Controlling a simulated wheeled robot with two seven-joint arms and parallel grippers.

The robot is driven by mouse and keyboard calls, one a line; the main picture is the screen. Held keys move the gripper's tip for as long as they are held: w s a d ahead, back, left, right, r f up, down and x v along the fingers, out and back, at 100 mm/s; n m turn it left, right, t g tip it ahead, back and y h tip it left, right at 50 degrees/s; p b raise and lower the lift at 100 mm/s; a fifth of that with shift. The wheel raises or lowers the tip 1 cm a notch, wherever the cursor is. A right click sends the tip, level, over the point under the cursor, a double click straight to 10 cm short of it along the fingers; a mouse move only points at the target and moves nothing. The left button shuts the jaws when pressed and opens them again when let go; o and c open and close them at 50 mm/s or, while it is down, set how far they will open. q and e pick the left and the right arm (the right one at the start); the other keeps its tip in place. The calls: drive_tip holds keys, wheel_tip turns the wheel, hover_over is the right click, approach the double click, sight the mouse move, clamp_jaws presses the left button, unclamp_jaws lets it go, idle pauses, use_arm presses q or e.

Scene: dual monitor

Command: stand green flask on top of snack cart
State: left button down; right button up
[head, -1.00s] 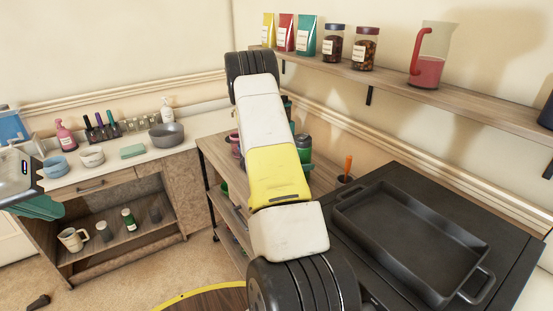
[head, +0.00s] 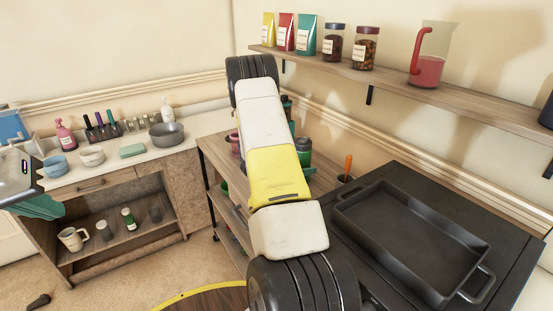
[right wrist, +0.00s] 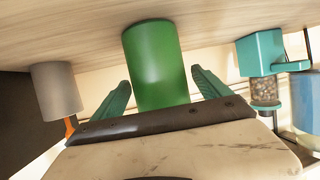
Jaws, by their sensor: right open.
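The green flask (head: 304,150) with a dark lid stands on the wooden top of the snack cart (head: 213,146), partly hidden behind my right arm. In the right wrist view, which shows the wooden surface at the top, the green flask (right wrist: 157,65) lies between the two spread fingers of my right gripper (right wrist: 161,80). The fingers are open, with a visible gap on each side of the flask.
On the cart, a cup with an orange-handled tool (head: 346,172) stands right of the flask, and a teal grinder (right wrist: 262,65) shows on its other side. A black stove with a roasting pan (head: 410,240) is at right. A wall shelf (head: 400,84) runs above.

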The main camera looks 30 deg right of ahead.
drive_tip(key=v, duration=1.1)
drive_tip(key=w+a+r+n+t+y, duration=0.3)
drive_tip(key=w+a+r+t+y, duration=0.35)
drive_tip(key=a+r, duration=0.6)
drive_tip(key=s+a+r+n+y, duration=0.4)
drive_tip(key=a+r+y, duration=0.3)
drive_tip(key=a+r, duration=0.25)
drive_tip(key=s+a+r+n+g+y, duration=0.1)
drive_tip(key=s+a+r+n, duration=0.15)
drive_tip(key=s, duration=0.35)
drive_tip(key=s+a+r+n+y, duration=0.2)
drive_tip(key=s+a, duration=0.2)
drive_tip(key=s, duration=0.2)
drive_tip(key=s+d+n+g+h, duration=0.1)
drive_tip(key=s+n+g, duration=0.2)
drive_tip(key=s, duration=1.3)
drive_tip(key=shift+f+n, duration=0.45)
